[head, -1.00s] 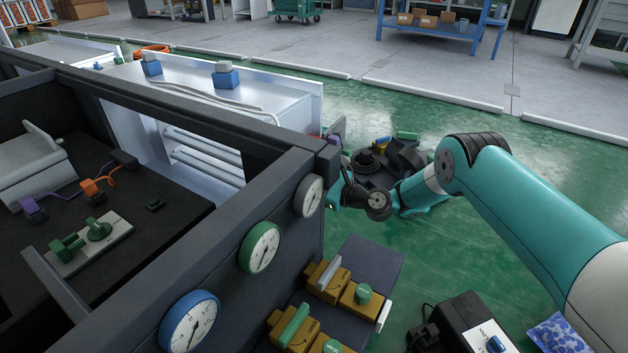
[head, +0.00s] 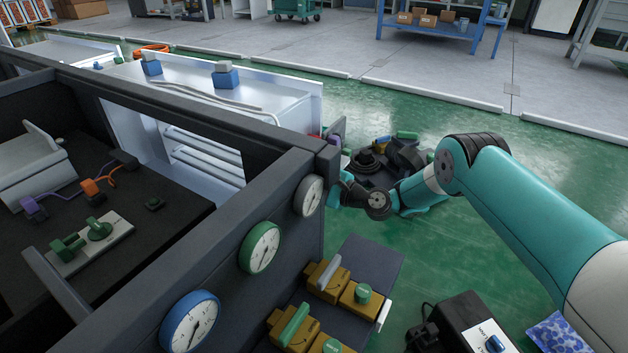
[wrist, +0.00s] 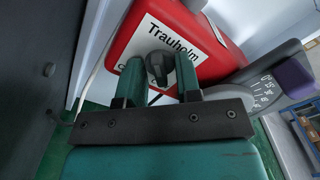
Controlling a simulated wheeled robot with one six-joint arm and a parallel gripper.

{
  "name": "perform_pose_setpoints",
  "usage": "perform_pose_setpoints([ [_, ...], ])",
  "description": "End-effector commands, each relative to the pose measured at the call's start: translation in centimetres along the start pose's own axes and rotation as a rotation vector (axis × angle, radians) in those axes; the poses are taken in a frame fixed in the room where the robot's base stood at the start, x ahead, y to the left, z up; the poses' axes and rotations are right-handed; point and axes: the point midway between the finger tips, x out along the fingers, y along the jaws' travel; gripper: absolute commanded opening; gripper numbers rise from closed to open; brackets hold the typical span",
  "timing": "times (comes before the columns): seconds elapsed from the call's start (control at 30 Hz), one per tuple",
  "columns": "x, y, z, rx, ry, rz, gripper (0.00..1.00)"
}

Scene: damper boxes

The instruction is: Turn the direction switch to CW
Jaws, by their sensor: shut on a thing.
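In the wrist view, a red box (wrist: 205,67) carries a white label (wrist: 143,40) reading "Trauholm", with other lettering partly covered. A dark switch knob (wrist: 158,66) stands on the label. My gripper (wrist: 160,75) has one finger on each side of the knob and is shut on it. Which way the knob points, and any CW mark, I cannot tell. In the head view, my arm reaches behind the dark frame's corner, so the fingers, knob and red box front are hidden there.
A dark frame (head: 240,215) with several round gauges stands left of my arm. A grey lever with a purple end (wrist: 292,76) and a numbered dial (wrist: 263,90) are close right of the red box. Boxes with handles (head: 328,280) sit below.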

Motion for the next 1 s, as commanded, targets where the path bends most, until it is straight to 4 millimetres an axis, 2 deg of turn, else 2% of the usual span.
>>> perform_pose_setpoints([
  [0.2,-0.1,0.0,-0.2,-0.001,0.005,-0.001,0.08],
  [0.23,-0.1,0.0,-0.2,-0.001,0.005,-0.001,0.34],
  [0.27,-0.1,0.0,-0.2,-0.001,0.005,-0.001,0.37],
  [0.53,-0.1,0.0,-0.1,0.001,0.003,-0.001,0.37],
  [0.63,-0.7,-0.1,-0.1,0.003,0.005,0.000,0.37],
  [0.77,-2.8,-0.3,0.1,0.007,0.007,0.000,0.37],
  [1.0,-8.9,-0.5,0.2,0.007,0.009,-0.002,0.37],
])
